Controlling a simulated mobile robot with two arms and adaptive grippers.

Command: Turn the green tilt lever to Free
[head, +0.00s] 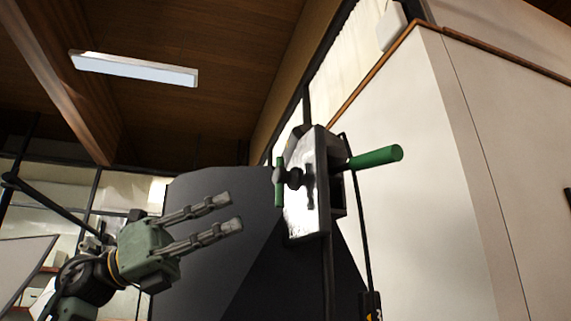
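A grey metal housing (307,190) stands on a dark panel near the middle of the head view. A small upright green lever (279,183) sits on a dark pivot at its left face. A thicker green cylindrical handle (376,158) sticks out from its right side. I cannot tell for certain which is the tilt lever, and no Free marking is readable. My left gripper (232,211) is left of the housing and a little below the small lever. Its two fingers point right, apart and empty, touching nothing. My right gripper is out of view.
A large dark panel (215,235) stands behind my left gripper and the housing. A thin dark rod (361,215) runs down at the housing's right. A white wall block (420,200) fills the right. There is open space between my fingertips and the small lever.

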